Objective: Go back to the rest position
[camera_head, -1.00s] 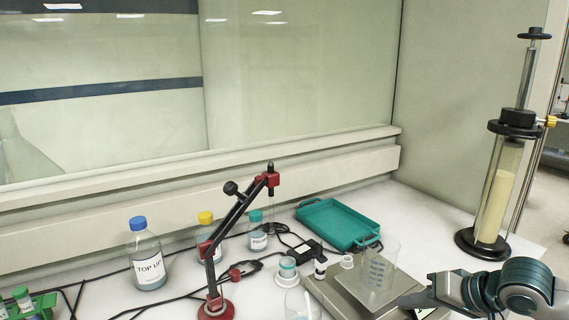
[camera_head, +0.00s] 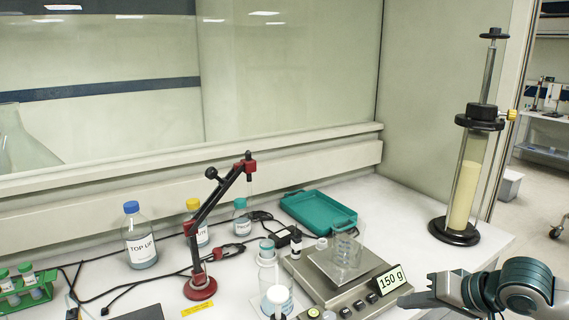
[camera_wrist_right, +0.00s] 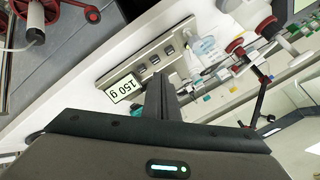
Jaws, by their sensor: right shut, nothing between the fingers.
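My right gripper (camera_head: 418,299) comes in from the lower right in the head view, beside the front right corner of the balance, apart from it. It is shut and empty. In the right wrist view its fingers (camera_wrist_right: 160,100) are together, with the balance's 150 g display beyond them. My left gripper is not in view.
The balance (camera_head: 318,284) carries a glass beaker (camera_head: 346,256). A packed column (camera_head: 465,185) stands at the right. A teal tray (camera_head: 317,212), a red-jointed stand (camera_head: 199,285), a TOP UP bottle (camera_head: 140,240) and cables crowd the bench. Bare bench lies between balance and column.

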